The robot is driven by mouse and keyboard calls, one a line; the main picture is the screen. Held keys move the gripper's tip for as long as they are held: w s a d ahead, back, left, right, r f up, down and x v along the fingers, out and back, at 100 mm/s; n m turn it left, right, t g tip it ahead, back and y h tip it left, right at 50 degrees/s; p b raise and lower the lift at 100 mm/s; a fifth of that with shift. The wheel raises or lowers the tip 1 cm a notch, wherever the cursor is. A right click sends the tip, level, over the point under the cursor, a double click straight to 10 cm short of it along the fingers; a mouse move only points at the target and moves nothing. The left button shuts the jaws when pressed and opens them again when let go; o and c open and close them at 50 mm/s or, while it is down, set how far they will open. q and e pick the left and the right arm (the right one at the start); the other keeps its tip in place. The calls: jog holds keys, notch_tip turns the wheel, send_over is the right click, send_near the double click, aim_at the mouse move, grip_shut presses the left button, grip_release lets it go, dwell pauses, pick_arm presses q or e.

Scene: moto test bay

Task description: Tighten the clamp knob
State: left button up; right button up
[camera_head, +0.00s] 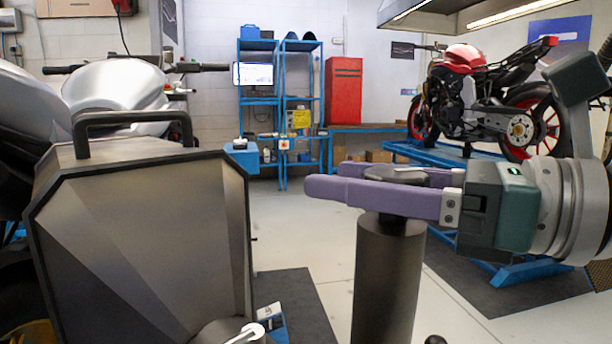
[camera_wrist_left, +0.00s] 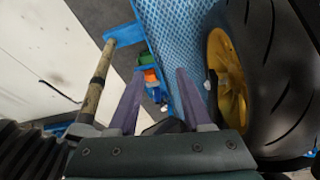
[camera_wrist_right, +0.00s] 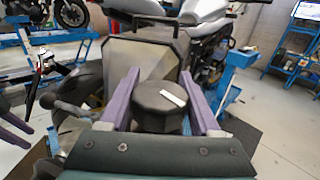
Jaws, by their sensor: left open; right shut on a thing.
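The clamp knob is a dark, faceted knob (camera_wrist_right: 160,120) with a white mark on top, seen in the right wrist view. In the head view the knob (camera_head: 398,174) sits on top of a thick dark cylindrical post (camera_head: 388,280). My right gripper (camera_head: 335,180) reaches in from the right with its purple fingers on either side of the knob, shut on it. The fingers hide part of the knob's side. My left gripper (camera_wrist_left: 158,72) shows in the left wrist view, open, with nothing between its fingers. I cannot make it out in the head view.
A large dark box-like housing with a handle (camera_head: 145,240) stands left of the post. A silver motorcycle (camera_head: 115,90) is behind it. A red motorcycle (camera_head: 470,100) stands on a blue lift at right. A tyre (camera_wrist_left: 270,75) is close right of my left gripper.

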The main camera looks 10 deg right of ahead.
jog(key=m+t+h+p, duration=0.1)
jog(key=p, duration=0.2)
jog(key=m+t+h+p, duration=0.1)
jog(key=m+h+p, duration=0.1)
jog(key=p, duration=0.1)
jog(key=d+m+t+h+p, duration=0.1)
jog(key=t+h+p, duration=0.1)
jog(key=p, duration=0.1)
jog(key=shift+w, duration=0.35)
jog(key=o, duration=1.1)
jog(key=shift+o, duration=1.3)
